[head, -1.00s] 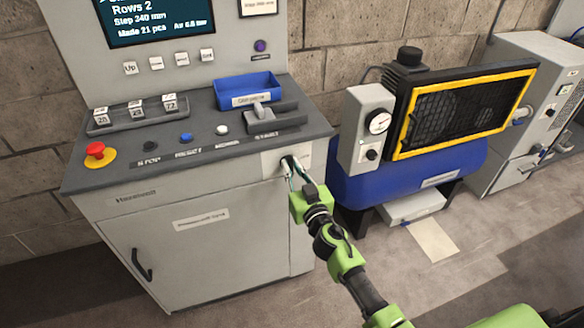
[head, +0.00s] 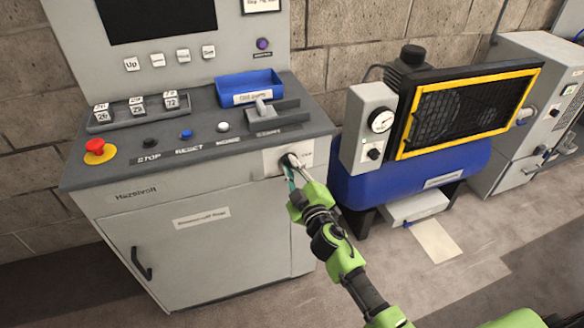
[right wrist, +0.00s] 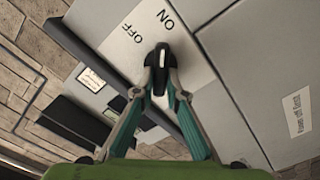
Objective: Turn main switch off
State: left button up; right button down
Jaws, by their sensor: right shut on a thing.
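The main switch is a black rotary knob (right wrist: 158,70) on a pale plate (right wrist: 140,38) marked ON and OFF. In the head view the plate (head: 272,161) is on the console's front, at its upper right corner. My right gripper (right wrist: 160,88) is shut on the knob, with a teal finger on each side of it. In the head view its fingers (head: 291,168) reach the plate and partly hide the knob. The console's screen (head: 157,15) is dark. My left gripper is not in view.
The grey console (head: 190,250) has a red emergency button (head: 95,146), several push buttons, a lever (head: 262,110) and a blue tray (head: 250,88). A blue compressor (head: 410,175) stands close on the right.

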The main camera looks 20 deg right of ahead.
jog(key=shift+a+f+n+b, duration=0.1)
jog(key=shift+f+n+b, duration=0.05)
jog(key=shift+n, duration=1.3)
jog(key=shift+a+f+n+b, duration=0.1)
jog(key=shift+f+n+b, duration=0.1)
jog(key=shift+n, duration=1.2)
jog(key=shift+f+n+b, duration=0.1)
jog(key=shift+n+b, duration=0.05)
jog(key=shift+n, duration=1.3)
jog(key=c, duration=2)
grip_release()
jog(key=shift+c, duration=0.2)
jog(key=s, duration=1.2)
jog(key=shift+d, duration=0.25)
